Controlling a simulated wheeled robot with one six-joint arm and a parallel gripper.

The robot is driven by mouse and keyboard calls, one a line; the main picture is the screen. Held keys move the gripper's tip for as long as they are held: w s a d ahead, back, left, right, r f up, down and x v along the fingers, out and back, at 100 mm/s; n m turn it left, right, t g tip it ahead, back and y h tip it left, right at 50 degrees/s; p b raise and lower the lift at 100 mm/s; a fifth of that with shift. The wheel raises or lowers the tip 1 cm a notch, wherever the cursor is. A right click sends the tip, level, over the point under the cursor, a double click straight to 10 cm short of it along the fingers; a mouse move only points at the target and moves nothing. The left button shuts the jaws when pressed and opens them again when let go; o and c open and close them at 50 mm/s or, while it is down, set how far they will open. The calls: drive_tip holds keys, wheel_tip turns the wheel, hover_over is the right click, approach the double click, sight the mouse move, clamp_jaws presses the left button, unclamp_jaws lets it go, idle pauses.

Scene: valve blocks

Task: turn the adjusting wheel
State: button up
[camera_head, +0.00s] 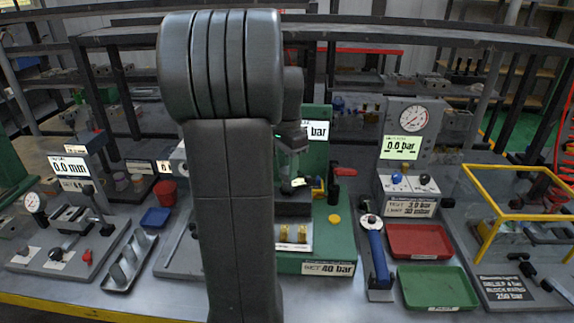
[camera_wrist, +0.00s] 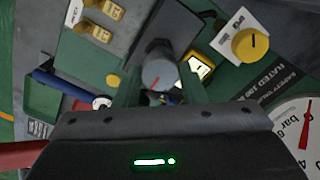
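In the wrist view a round grey knob with a red mark (camera_wrist: 158,75), apparently the adjusting wheel, shows between the fingers of my gripper (camera_wrist: 160,82). The two dark fingers stand apart, one on each side of it, and I see no clear contact. How far the fingertips are from the knob in depth is hard to tell. In the head view my arm covers much of the green test block (camera_head: 320,240) marked "SET 40 bar", and the wheel is hidden there.
A yellow knob (camera_wrist: 250,44) and a pressure gauge (camera_wrist: 297,130) sit close on the right in the wrist view. Two brass fittings (camera_wrist: 100,22) are at upper left. In the head view a blue-handled tool (camera_head: 377,255), a red tray (camera_head: 420,241) and a green tray (camera_head: 436,288) lie to the right.

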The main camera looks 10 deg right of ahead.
drive_tip(key=shift+r+n+p, duration=0.1)
drive_tip(key=shift+n+p, duration=0.2)
drive_tip(key=shift+n, duration=0.1)
drive_tip(key=n+p, duration=0.2)
drive_tip(key=shift+n, duration=0.3)
drive_tip(key=n+p, duration=0.2)
drive_tip(key=n, duration=0.3)
drive_tip(key=shift+p, duration=0.3)
drive_tip(key=n+p, duration=0.1)
drive_tip(key=n, duration=0.4)
drive_tip(key=shift+p, duration=0.3)
drive_tip(key=n+p, duration=0.1)
drive_tip(key=n, duration=0.3)
drive_tip(key=shift+n, duration=0.4)
drive_tip(key=o, duration=1)
